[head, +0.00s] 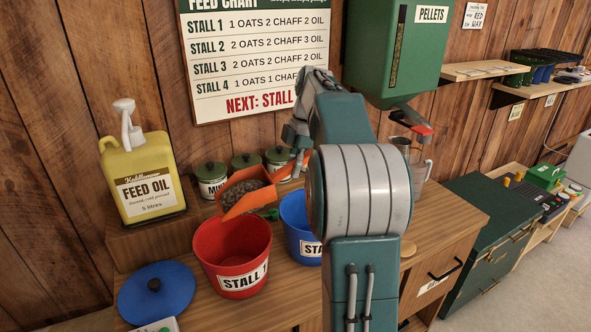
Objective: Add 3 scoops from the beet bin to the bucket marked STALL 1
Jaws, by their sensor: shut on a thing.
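An orange scoop (236,208) holds a heap of dark, coarse feed (238,190). My gripper (298,160) is shut on the scoop's handle end. The scoop is over the back rim of a red bucket (232,260), with its open end toward the lower left. The red bucket is labelled STALL 1 and stands upright on the wooden bench. Its floor is hidden, so I cannot tell what is in it. No bin with a beet label shows in this view.
A blue bucket (296,228) stands right of the red one, partly behind my arm. A yellow feed oil jug (141,180), green-lidded canisters (211,180) and a blue lid (155,295) are nearby. A green pellet dispenser (398,45) hangs at the upper right.

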